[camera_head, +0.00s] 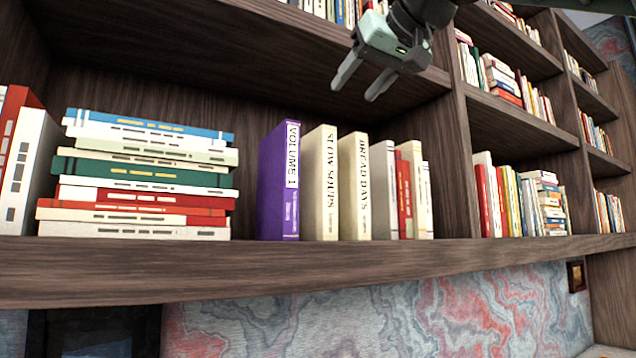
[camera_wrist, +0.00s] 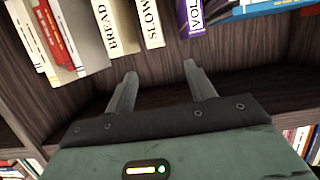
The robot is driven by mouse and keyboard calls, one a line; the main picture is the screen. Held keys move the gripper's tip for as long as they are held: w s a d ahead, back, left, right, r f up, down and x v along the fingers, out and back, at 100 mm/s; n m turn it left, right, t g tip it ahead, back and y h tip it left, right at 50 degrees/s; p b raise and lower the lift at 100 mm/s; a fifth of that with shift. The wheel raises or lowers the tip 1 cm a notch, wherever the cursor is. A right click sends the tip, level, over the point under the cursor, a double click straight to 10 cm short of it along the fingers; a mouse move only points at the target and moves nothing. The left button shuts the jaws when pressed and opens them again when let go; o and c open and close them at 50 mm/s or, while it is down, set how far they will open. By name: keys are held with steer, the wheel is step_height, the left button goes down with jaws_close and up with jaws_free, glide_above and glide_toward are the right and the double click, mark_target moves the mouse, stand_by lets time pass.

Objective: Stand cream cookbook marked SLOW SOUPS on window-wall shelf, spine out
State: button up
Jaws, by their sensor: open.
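The cream cookbook marked SLOW SOUPS (camera_head: 327,185) stands upright on the wooden shelf (camera_head: 300,268), its lettered spine facing out. It is between the purple VOLUME 1 book (camera_head: 279,190) and the cream BREAD DAYS book (camera_head: 358,188). My gripper (camera_head: 358,87) is open and empty, above and in front of these books, apart from them. In the wrist view the open fingers (camera_wrist: 160,80) show with nothing between them, and the SLOW spine (camera_wrist: 149,25) is at the top, upside down.
A flat stack of books (camera_head: 140,185) lies to the left, with a bare gap before the purple book. White and red books (camera_head: 405,195) stand to the right, then a wooden upright (camera_head: 458,165). The upper shelf board (camera_head: 250,45) is close behind my gripper.

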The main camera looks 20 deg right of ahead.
mark_target(327, 126)
steer(key=p+x, duration=0.1)
steer(key=x, duration=0.3)
steer(key=p+x, duration=0.1)
steer(key=x, duration=0.3)
steer(key=r+p+x, duration=0.1)
steer(key=p+x, duration=0.1)
steer(key=x, duration=0.1)
steer(key=shift+w+d+f, duration=0.15)
steer(key=shift+w+d, duration=0.05)
steer(key=shift+w, duration=0.4)
steer(key=p+x, duration=0.2)
steer(key=x, duration=0.1)
steer(key=p+x, duration=0.1)
steer(key=shift+w+d+r, duration=0.1)
steer(key=shift+w+r, duration=0.1)
steer(key=shift+w, duration=0.25)
steer(key=shift+w+f, duration=0.15)
steer(key=shift+w, duration=0.05)
jaws_close()
